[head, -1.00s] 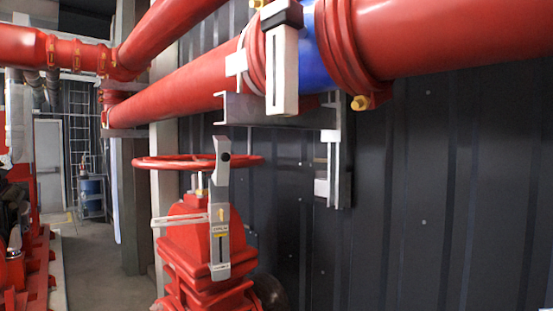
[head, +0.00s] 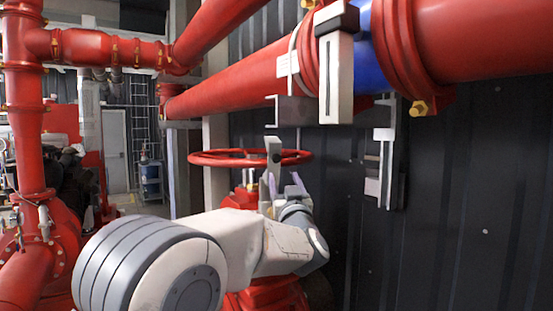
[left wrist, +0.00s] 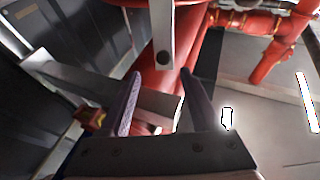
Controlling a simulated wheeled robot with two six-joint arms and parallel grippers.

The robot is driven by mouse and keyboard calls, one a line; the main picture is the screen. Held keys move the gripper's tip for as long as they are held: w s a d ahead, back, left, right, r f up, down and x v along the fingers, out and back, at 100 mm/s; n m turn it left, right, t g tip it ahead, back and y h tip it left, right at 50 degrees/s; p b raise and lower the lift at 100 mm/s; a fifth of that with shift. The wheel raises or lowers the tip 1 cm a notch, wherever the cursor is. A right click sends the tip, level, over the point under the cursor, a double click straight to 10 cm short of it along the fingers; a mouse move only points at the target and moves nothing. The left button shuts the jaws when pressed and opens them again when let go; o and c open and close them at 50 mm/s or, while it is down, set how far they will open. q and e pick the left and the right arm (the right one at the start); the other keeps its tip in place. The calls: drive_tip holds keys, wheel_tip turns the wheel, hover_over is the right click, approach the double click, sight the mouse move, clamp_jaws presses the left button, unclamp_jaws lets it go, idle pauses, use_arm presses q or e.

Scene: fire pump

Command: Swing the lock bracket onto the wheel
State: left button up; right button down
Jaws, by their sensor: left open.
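The red handwheel (head: 215,158) lies level on top of the red valve (head: 265,300). The lock bracket (head: 273,150), a grey metal bar with a dark hole near its upper end, stands upright at the wheel's front rim; my arm hides its lower part. My left gripper (head: 283,184) is open just below the wheel, by the bracket. In the left wrist view the bracket (left wrist: 161,28) lies ahead, in line with the gap between the open fingers (left wrist: 160,78). I cannot tell if they touch it. My right gripper is out of view.
A large red pipe (head: 235,92) with a blue section (head: 376,65) runs above the wheel. A steel support (head: 388,165) hangs on the dark wall (head: 460,190) at right. Red pipework (head: 22,110) stands at left. A walkway leads back to a door (head: 117,150).

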sight(278, 159)
use_arm(q)
drive_tip(key=p+x, duration=0.2)
drive_tip(key=x, duration=0.1)
drive_tip(key=p+x, duration=0.2)
drive_tip(key=x, duration=0.1)
drive_tip(key=p+x, duration=0.2)
drive_tip(key=x, duration=0.1)
drive_tip(key=shift+s+a+r, duration=0.1)
drive_tip(key=shift+a+r, duration=0.15)
drive_tip(key=shift+r, duration=0.1)
drive_tip(key=shift+w+a+r+p, duration=0.15)
drive_tip(key=shift+w+p, duration=0.25)
drive_tip(key=shift+w, duration=0.35)
clamp_jaws()
idle(0.4)
